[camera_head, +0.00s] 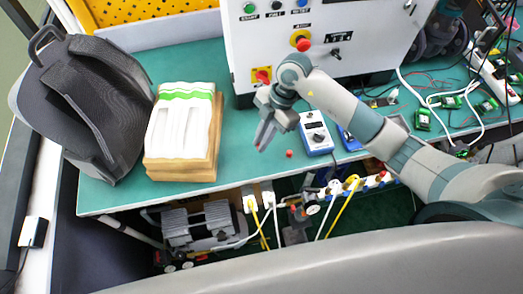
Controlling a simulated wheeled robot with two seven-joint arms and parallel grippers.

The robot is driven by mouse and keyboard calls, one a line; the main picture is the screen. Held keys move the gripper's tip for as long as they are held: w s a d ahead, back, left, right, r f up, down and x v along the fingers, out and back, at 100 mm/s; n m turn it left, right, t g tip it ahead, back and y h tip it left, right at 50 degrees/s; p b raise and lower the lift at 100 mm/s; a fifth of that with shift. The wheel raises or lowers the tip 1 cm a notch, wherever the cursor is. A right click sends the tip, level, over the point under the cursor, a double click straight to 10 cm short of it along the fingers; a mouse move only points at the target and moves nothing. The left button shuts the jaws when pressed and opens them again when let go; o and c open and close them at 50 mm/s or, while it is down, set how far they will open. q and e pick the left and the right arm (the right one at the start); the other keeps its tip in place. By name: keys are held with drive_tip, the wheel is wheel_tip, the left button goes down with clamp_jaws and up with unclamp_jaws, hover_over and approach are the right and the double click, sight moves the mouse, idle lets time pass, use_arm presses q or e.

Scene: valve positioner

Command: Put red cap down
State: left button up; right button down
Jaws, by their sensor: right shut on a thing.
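My right gripper (264,140) hangs over the green table, in front of the control box. Its fingers point down and are shut on a small red cap (259,147), which is mostly hidden between the fingertips. A second small red piece (289,153) lies on the table just right of the gripper, apart from it. My left gripper is not in view.
The control box (265,40) stands behind the gripper. A blue-and-white meter (316,134) is to the right. A stack of white and brown packs (180,172) and a dark backpack (85,95) are left. The green table (236,165) is bare between stack and gripper.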

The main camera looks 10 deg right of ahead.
drive_tip(key=shift+f+p, duration=0.3)
drive_tip(key=shift+f, duration=1.2)
drive_tip(key=shift+f+p, duration=0.6)
drive_tip(key=shift+f, duration=1.3)
drive_tip(key=c, duration=1.8)
unclamp_jaws()
drive_tip(key=shift+f, duration=0.1)
